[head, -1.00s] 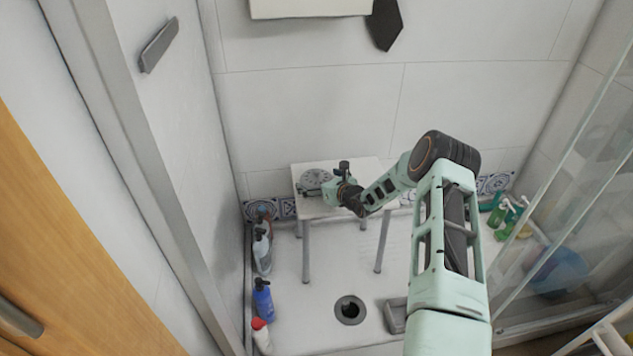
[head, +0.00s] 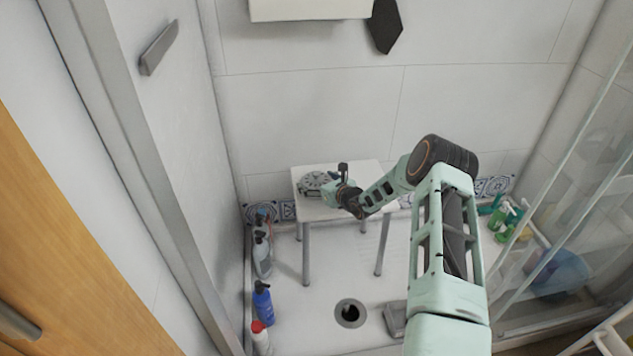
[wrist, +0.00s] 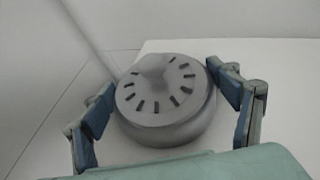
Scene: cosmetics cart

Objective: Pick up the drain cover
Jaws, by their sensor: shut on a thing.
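The drain cover (head: 314,180) is a round grey disc with a ring of dark slots and a raised centre. In the head view it is at the left part of the white stool's top (head: 365,172). In the wrist view the cover (wrist: 160,95) lies between the two blue-padded fingers of my gripper (wrist: 165,100). The fingers are shut on its sides. In the head view my gripper (head: 328,187) reaches the cover from the right. I cannot tell whether the cover still touches the stool.
An open drain hole (head: 350,313) is in the shower floor in front of the stool. Bottles, including a blue one (head: 262,303), stand along the left wall. Green bottles (head: 507,220) stand at the right. Glass panels (head: 570,200) bound the right side.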

